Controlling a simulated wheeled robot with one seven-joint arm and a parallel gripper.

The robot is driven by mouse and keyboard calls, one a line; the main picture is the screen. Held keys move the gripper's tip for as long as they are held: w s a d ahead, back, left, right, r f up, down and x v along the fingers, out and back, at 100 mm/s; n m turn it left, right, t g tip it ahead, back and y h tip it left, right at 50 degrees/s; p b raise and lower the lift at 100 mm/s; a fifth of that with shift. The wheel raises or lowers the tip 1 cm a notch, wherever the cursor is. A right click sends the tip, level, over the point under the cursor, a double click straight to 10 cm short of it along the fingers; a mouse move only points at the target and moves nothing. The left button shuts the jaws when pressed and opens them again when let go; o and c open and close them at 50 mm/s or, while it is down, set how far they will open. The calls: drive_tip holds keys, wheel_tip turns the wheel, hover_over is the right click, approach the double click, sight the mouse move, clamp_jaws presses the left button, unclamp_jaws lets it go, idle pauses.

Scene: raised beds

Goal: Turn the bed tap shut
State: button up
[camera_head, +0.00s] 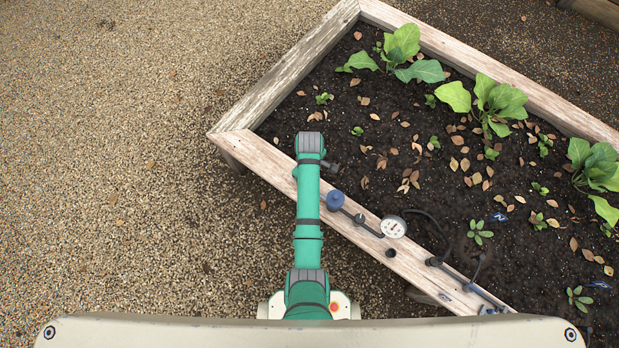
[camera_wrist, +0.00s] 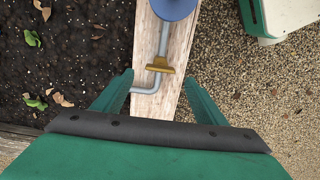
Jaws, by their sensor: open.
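The tap shows in the wrist view as a brass handle (camera_wrist: 160,67) lying across a bent grey pipe (camera_wrist: 148,90) on the wooden bed edge. My gripper (camera_wrist: 158,77) is open, its two green fingers apart on either side of the edge board. The brass handle lies between the fingertip lines, slightly beyond the tips; I see no contact, and the height gap is unclear. A blue round part (camera_wrist: 173,7) sits further along the pipe, also in the head view (camera_head: 335,200). In the head view my arm hides the brass handle, and the fingers cannot be made out.
A white-faced gauge (camera_head: 393,227) stands on the same edge, with a dark hose (camera_head: 432,225) and more fittings (camera_head: 484,292) beyond. The bed holds soil, leafy plants (camera_head: 493,104) and dry leaves. Open gravel (camera_head: 110,150) lies to the left.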

wheel_tip(320, 180, down, 6)
drive_tip(key=shift+r, duration=0.1)
idle(0.4)
drive_tip(key=c, duration=1.1)
drive_tip(key=shift+o, duration=0.2)
